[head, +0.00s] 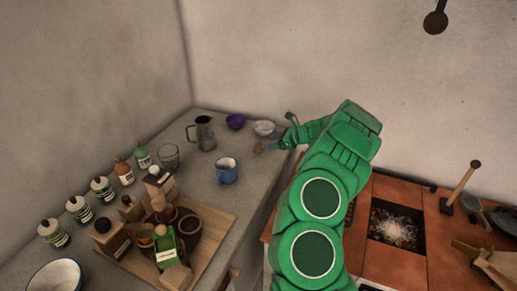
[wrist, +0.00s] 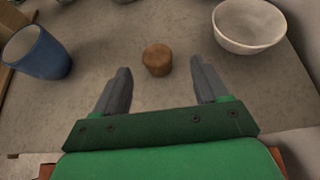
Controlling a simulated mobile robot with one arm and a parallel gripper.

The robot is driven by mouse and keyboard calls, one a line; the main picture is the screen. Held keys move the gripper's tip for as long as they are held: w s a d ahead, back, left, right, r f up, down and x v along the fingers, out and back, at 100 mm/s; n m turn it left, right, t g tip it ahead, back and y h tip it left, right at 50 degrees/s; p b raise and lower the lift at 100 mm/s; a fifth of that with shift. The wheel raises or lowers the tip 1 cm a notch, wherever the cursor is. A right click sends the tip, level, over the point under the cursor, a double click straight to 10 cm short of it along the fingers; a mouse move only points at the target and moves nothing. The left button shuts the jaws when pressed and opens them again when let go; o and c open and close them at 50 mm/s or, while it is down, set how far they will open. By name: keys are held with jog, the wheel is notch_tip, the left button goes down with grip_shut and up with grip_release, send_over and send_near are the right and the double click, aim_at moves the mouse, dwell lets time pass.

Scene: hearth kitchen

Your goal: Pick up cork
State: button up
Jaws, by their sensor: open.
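The cork (wrist: 157,60) is a small brown cylinder standing on the grey counter, in the upper middle of the wrist view. In the head view the cork (head: 258,147) is a small brown spot near the end of my green arm. My gripper (wrist: 160,82) is open and empty, its two grey fingers spread wide. The cork sits just beyond the fingertips, roughly centred between them and apart from both. In the head view my gripper (head: 279,143) is small and partly hidden by my own arm.
A white bowl (wrist: 249,25) stands right of the cork and a blue mug (wrist: 38,53) stands left. A metal pitcher (head: 202,133) and a purple bowl (head: 236,121) are nearby. A wooden board (head: 215,225) with crowded containers lies nearer. The counter around the cork is clear.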

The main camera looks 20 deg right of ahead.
aim_at(259, 144)
jog(key=shift+s+x, duration=0.25)
jog(key=shift+x, duration=3.3)
jog(key=shift+a, duration=0.1)
jog(key=c, duration=1.1)
